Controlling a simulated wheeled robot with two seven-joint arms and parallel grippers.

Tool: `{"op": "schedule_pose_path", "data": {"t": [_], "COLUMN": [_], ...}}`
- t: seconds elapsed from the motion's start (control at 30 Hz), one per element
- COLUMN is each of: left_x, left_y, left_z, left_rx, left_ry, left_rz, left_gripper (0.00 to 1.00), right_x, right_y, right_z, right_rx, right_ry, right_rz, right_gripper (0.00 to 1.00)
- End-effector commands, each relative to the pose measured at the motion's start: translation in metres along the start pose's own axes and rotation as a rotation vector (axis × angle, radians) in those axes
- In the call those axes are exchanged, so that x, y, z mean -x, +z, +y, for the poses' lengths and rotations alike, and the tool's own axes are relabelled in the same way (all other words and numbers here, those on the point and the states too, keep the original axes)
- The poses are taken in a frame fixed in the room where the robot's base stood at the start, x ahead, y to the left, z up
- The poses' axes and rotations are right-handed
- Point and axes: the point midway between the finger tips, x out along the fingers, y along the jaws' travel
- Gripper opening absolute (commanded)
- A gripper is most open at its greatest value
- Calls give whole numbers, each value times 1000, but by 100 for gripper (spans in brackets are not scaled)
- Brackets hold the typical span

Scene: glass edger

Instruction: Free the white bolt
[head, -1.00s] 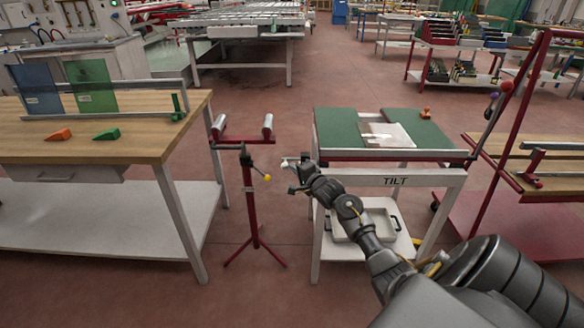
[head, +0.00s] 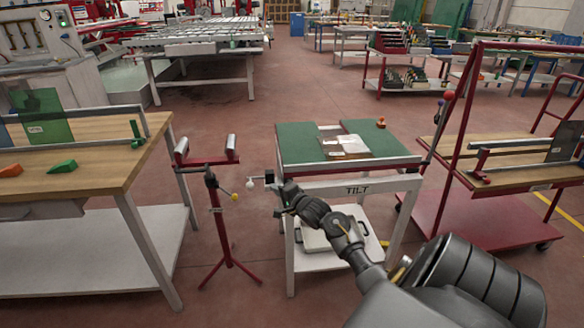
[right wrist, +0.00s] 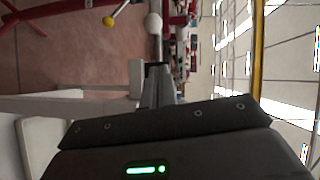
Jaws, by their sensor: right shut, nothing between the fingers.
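The white bolt shows as a small white round knob (head: 250,184) at the left end of a short dark fitting on the near left side of the tilt table (head: 357,190). In the right wrist view the white knob (right wrist: 153,22) lies beyond my fingertips, with a gap between. My right gripper (head: 279,200) is shut and empty, just right of and below the knob in the head view. Its fingers (right wrist: 155,72) also show in the right wrist view. My left gripper is not in view.
A red roller stand (head: 222,225) with a yellow-tipped lever (head: 234,196) stands close on the left. A wooden workbench (head: 100,160) is further left. A red trolley (head: 480,215) stands at the right. A glass piece (head: 350,146) lies on the green tabletop.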

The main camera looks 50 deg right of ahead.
Motion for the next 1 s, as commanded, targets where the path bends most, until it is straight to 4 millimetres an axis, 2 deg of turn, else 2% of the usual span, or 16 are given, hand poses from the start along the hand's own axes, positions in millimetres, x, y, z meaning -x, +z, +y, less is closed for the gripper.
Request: {"op": "schedule_pose_path", "data": {"t": [0.03,0.2,0.4,1.0], "left_x": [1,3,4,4], "left_y": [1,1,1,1], "left_z": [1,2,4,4], "left_rx": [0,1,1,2], "left_ry": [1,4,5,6], "left_rz": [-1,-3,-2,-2], "left_gripper": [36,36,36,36], "right_x": [12,44,64,69], "right_y": [0,0,-1,-1], "right_z": [0,0,0,-1], "right_rx": [1,1,0,-1], "right_ry": [-1,0,-1,-2], "right_rz": [0,1,2,2], "right_gripper": [0,0,0,0]}}
